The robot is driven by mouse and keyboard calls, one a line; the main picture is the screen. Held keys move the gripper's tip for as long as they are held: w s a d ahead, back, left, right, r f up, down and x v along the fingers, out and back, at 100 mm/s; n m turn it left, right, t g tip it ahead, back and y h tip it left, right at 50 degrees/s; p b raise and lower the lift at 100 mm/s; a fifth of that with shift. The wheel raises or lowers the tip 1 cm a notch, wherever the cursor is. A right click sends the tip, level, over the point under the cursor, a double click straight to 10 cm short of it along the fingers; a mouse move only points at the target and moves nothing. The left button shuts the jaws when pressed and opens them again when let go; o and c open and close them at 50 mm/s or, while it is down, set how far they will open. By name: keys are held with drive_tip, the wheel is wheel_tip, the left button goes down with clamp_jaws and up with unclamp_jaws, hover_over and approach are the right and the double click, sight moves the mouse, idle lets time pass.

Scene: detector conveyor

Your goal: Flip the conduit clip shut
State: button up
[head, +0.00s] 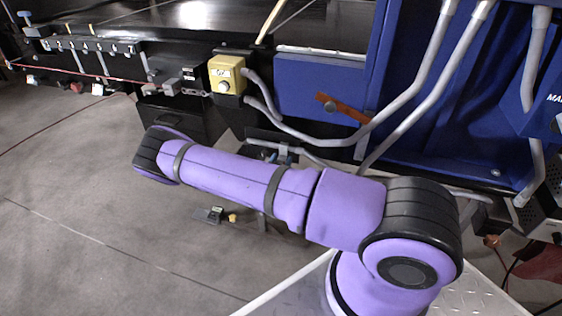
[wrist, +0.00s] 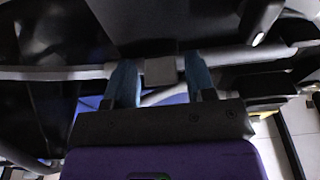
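A grey conduit (wrist: 240,56) runs across the wrist view. Whether the clip's flap is open or shut is not clear. My gripper (wrist: 160,76) is open, with one blue finger on each side of the block as seen in this view. There is a narrow gap on the right; contact on the left cannot be told. In the head view my gripper (head: 285,155) is small, beyond my purple arm, by the machine's lower edge. The clip cannot be made out there.
A yellow button box (head: 226,75) is on the dark machine front. Grey conduits (head: 400,100) curve down the blue panel (head: 310,85) to the right. An orange bar (head: 341,108) crosses that panel. The grey floor (head: 80,200) at left is mostly clear.

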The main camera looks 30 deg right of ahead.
drive_tip(key=shift+o, duration=0.4)
drive_tip(key=v, duration=1.1)
drive_tip(key=shift+w+r, duration=0.1)
